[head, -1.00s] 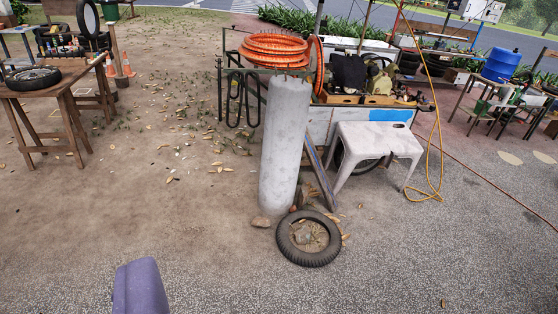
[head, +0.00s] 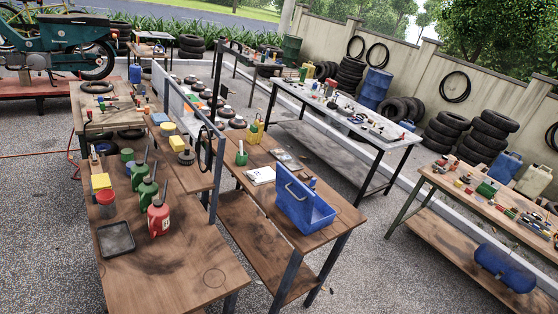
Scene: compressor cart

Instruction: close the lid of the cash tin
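A blue open box (head: 300,212) with a handle on one side stands near the front right end of the middle wooden table (head: 262,222). It looks like the cash tin, with one panel standing up like a raised lid.
A wooden bench (head: 175,270) with oil cans and a red can (head: 158,218) stands at the front left. Another bench (head: 470,215) with small parts is at the right. A long white-topped table (head: 335,115) stands behind. Grey gravel lies between the tables.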

